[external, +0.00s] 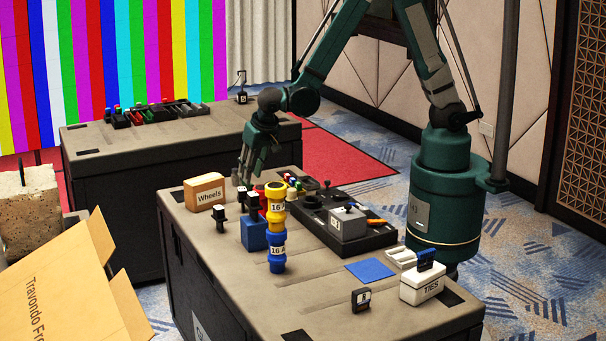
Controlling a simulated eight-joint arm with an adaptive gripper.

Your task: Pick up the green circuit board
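I cannot make out a green circuit board in the external view. Any board near the gripper is hidden or too small to tell. My gripper (248,178) is dark teal and points down over the far part of the near table. It is behind the blue and yellow connectors and right of the Wheels box. Its fingers are small and partly overlap in this view, so I cannot tell whether they are apart or hold anything.
The near table (350,303) bears a Wheels box (205,192), stacked yellow and blue connectors (276,238), a black console (370,239), a blue sheet (370,270) and a white TIES box (422,286). Its front is mostly clear. A cardboard box (75,290) is at lower left.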

